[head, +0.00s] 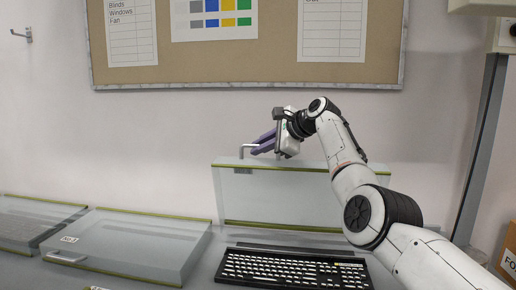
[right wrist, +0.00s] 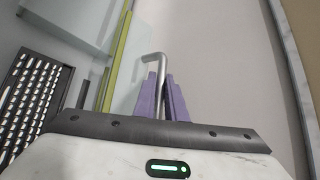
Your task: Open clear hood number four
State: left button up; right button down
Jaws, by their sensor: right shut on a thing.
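A clear hood (head: 285,195) with green edging stands raised behind a black keyboard (head: 290,268) in the head view. Its metal handle (head: 243,149) is at the top edge. My right gripper (head: 262,143), with purple fingers, is at that handle. In the right wrist view the handle (right wrist: 155,58) runs between the two purple fingers (right wrist: 162,98), which are shut on it. The hood's green edge (right wrist: 117,62) and the keyboard (right wrist: 30,100) show at the left there. The hood's label is too small to read. My left gripper is out of view.
Another clear hood (head: 130,245) with a handle and a label lies closed to the left. A further closed hood (head: 35,220) is at the far left. A corkboard (head: 240,60) hangs on the wall above. A cardboard box (head: 508,250) stands at the right.

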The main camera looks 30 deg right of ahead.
jog(key=shift+a+f, duration=0.1)
jog(key=shift+f, duration=0.1)
jog(key=c, duration=1.8)
grip_release()
jog(key=shift+r, duration=0.1)
